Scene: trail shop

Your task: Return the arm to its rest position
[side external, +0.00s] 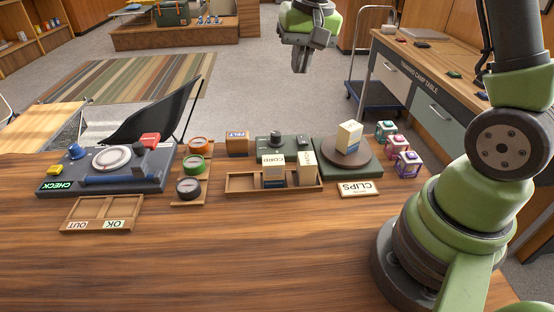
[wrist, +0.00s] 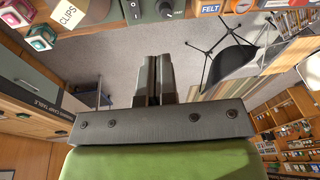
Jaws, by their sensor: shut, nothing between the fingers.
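My gripper (side external: 301,62) hangs at the top centre of the side external view, high above the far edge of the bench and clear of everything on it. Its fingers point down and are shut with nothing between them. In the wrist view the two fingers (wrist: 154,75) lie side by side, with carpet behind them. My green arm stands at the right of the side external view. The link between it and my gripper is out of frame.
The wooden bench (side external: 260,260) holds a check station (side external: 110,165), an OUT/OK tray (side external: 100,226), a divided tray with boxes (side external: 240,185), and a turntable (side external: 350,158) bearing a box. Small coloured cubes (side external: 408,163) stand at right. The bench front is clear. A cart (side external: 380,100) stands behind.

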